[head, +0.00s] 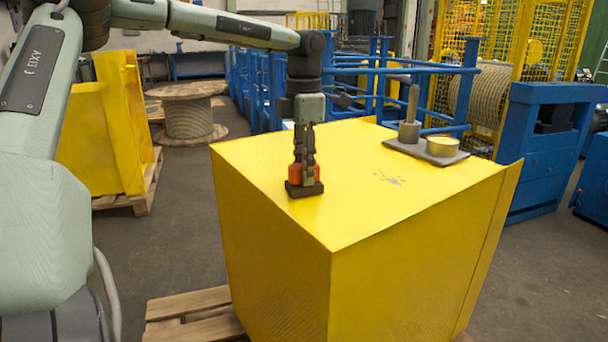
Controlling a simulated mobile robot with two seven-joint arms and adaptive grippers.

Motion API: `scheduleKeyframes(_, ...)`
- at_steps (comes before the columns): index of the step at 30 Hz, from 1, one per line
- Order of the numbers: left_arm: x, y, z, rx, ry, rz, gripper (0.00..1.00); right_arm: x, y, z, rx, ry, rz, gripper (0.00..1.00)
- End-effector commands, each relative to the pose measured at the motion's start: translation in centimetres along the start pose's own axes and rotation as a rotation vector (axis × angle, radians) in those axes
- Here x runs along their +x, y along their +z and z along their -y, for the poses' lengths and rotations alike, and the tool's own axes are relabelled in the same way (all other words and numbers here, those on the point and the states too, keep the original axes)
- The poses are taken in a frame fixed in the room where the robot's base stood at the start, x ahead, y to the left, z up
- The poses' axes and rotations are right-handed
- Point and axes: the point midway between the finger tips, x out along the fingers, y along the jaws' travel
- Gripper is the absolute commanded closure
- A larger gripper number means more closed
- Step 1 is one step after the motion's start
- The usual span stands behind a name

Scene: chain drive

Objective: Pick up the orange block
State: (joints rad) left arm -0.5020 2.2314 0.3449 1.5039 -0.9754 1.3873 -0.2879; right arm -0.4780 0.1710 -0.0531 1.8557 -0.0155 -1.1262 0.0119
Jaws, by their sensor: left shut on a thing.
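The orange block (296,172) is at the left front part of the yellow box top, on a small dark brown base (304,189). My left gripper (305,170) points straight down and is shut on the orange block. Its dark fingers hide the middle of the block, so orange shows mainly on the left side and a little on the right. I cannot tell whether the base touches the yellow surface. My right gripper is not in view.
The yellow box (400,215) has a mostly clear top. A grey plate (400,148) at its back right carries an upright grey peg (411,110) and a round gold-coloured piece (442,146). Blue frames (375,75) stand behind, and a wooden pallet (190,310) lies below.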

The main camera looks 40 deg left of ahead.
Motion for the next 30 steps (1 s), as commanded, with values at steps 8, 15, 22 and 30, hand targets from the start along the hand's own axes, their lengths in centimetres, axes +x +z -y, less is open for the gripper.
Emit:
scheduleKeyframes(8, -2.1, 0.1, -0.1, -0.002, 0.002, 0.003, 1.0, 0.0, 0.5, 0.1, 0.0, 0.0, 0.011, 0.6)
scheduleKeyframes(15, -5.6, -2.3, -0.8, -0.004, 0.001, 0.008, 1.0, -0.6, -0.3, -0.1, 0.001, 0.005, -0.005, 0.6)
scheduleKeyframes(22, -8.8, -7.4, -2.2, -0.003, 0.002, 0.007, 1.0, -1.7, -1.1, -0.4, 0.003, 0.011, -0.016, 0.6)
scheduleKeyframes(30, -10.7, -10.7, -3.1, -0.001, 0.001, 0.002, 1.0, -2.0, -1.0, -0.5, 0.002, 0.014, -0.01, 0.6)
